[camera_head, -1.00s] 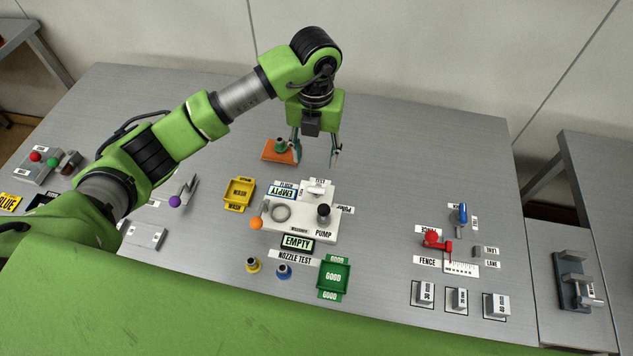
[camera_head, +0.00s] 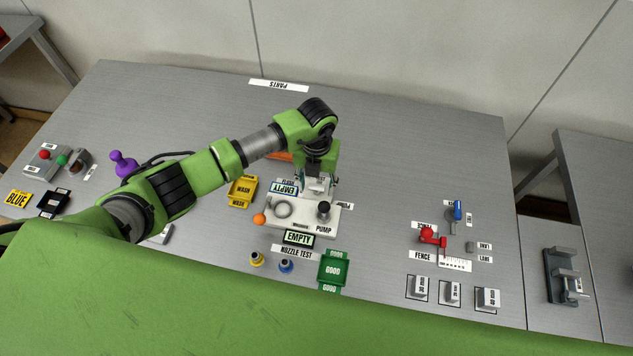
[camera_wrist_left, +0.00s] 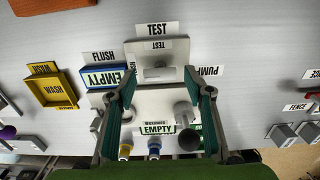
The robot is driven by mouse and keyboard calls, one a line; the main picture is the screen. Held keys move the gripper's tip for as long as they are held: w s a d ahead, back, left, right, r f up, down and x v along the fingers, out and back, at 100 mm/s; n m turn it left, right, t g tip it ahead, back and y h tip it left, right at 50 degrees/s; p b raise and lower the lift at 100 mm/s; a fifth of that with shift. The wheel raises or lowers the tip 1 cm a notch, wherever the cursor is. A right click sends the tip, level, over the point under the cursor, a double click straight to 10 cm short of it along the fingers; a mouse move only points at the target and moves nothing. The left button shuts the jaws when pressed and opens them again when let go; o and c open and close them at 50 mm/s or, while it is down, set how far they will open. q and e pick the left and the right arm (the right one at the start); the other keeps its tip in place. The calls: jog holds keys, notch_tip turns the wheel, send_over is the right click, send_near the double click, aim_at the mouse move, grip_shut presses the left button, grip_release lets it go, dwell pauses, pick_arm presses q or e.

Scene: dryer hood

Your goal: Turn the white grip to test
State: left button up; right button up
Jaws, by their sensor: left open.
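The white grip (camera_wrist_left: 158,74) sits on the white nozzle-test unit (camera_wrist_left: 140,103), just in front of the TEST label (camera_wrist_left: 157,29) in the left wrist view. My left gripper (camera_head: 317,186) is open over the back of this unit in the head view. In the left wrist view its two fingers (camera_wrist_left: 160,84) stand apart, one on each side of the white grip, with no clear contact. In the head view the gripper largely hides the grip. My right gripper is not in view.
A yellow WASH tray (camera_head: 242,191) is to the left, a green GOOD tray (camera_head: 333,270) in front. Open table lies behind.

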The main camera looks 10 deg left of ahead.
pick_arm(q)
jog(key=c, duration=1.1)
jog(key=shift+f+m+b, duration=0.15)
jog(key=shift+m+b, duration=0.65)
jog(key=shift+b, duration=0.2)
jog(key=m+b, duration=0.7)
jog(key=b, duration=0.1)
jog(key=m+b, duration=0.6)
jog(key=b, duration=0.3)
jog(key=shift+w+a+m, duration=0.15)
jog(key=shift+w+m, duration=0.05)
jog(key=shift+m, duration=0.2)
jog(key=shift+r+m+b, duration=0.2)
jog(key=shift+m+b, duration=1.1)
jog(key=shift+b, duration=0.15)
